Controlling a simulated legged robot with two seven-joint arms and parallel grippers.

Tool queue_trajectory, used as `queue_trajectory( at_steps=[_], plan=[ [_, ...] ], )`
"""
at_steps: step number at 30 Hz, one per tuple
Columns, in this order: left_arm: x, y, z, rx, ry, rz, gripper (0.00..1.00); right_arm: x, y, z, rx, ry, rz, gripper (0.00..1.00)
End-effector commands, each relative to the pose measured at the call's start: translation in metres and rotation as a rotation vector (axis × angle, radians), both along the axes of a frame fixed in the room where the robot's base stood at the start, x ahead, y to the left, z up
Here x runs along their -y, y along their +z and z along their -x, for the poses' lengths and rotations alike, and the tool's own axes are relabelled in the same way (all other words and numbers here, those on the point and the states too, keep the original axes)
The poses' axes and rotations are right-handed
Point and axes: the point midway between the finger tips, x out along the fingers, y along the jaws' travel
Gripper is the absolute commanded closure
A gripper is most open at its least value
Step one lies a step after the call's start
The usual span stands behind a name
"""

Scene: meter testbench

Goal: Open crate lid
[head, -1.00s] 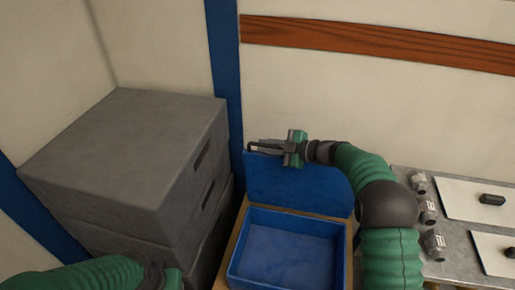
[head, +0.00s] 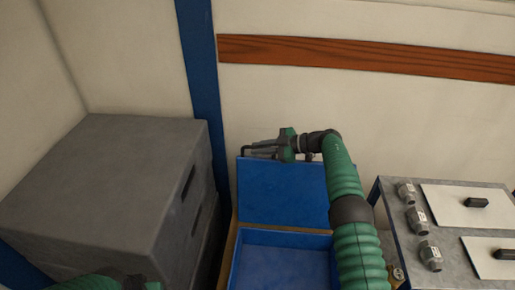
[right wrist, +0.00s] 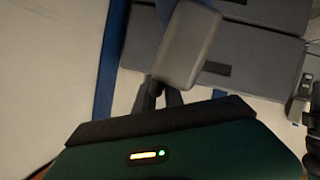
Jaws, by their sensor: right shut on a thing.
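The blue crate (head: 284,236) stands open at the lower middle of the head view, its inside empty where it shows. Its blue lid (head: 285,192) stands raised at the back of the crate, close to the wall. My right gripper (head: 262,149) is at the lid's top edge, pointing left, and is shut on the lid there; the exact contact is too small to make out. In the right wrist view a grey block-like part (right wrist: 186,45) shows in front of the gripper body. My left gripper (head: 143,284) only partly shows at the bottom edge, and its jaws cannot be made out.
A stack of large grey cases (head: 105,180) stands left of the crate. A metal bench (head: 445,215) with several fittings and white plates stands to the right. A blue post (head: 203,90) and a pale wall with a wooden strip (head: 360,57) are behind.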

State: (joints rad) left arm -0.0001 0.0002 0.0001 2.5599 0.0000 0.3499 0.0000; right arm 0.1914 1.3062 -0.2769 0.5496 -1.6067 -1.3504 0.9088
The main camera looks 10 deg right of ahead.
Motion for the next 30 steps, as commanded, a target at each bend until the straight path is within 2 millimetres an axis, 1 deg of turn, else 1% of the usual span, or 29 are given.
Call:
queue_trajectory(
  at_steps=[1,11,12,16,25,28,30],
  plan=[
    [0.000,0.000,0.000,0.000,0.000,0.000,0.64,0.000,-0.007,0.002,-0.011,0.005,0.007,1.00],
    [0.000,0.000,0.000,0.000,0.000,0.000,0.64,0.000,-0.008,0.001,-0.013,0.004,0.007,1.00],
    [0.000,0.000,0.000,0.000,0.000,0.000,0.64,0.000,-0.008,0.001,-0.013,0.004,0.007,0.83],
    [0.000,0.000,0.000,0.000,0.000,0.000,0.64,0.000,-0.006,0.001,-0.010,0.003,0.005,0.66],
    [0.000,-0.003,0.000,0.000,0.000,0.000,0.64,0.003,-0.002,0.002,-0.004,0.001,0.003,0.66],
    [0.000,-0.012,0.000,0.000,0.000,0.000,0.64,0.014,-0.001,0.006,-0.003,0.000,0.004,0.66],
    [0.000,-0.023,0.000,0.000,0.000,0.000,0.64,0.027,0.002,0.013,-0.003,-0.003,0.005,0.66]
  ],
)
